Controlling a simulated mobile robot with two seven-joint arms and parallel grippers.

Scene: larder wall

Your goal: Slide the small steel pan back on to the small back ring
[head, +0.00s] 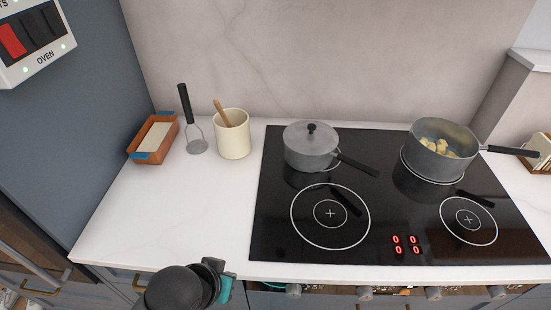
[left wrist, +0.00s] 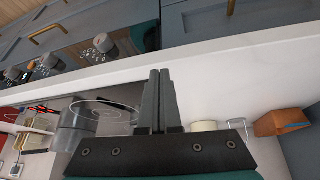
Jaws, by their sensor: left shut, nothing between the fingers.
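The small steel pan (head: 306,154), grey with a black-knobbed lid, stands at the back left of the black hob (head: 390,247). Its dark handle points right and toward the front. Part of a white ring, the small back ring (head: 338,163), shows at its right edge; the pan hides the rest, so it sits off centre to the left. My left gripper (head: 222,277) is shut and empty at the counter's front edge, well in front and left of the pan. My right gripper is not in view.
A larger open pot (head: 425,160) with yellowish food stands at the back right of the hob. A cream jar (head: 233,141), a masher (head: 196,146) and a terracotta tray (head: 140,155) stand at the back left. The counter (head: 170,220) between them and my gripper is clear.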

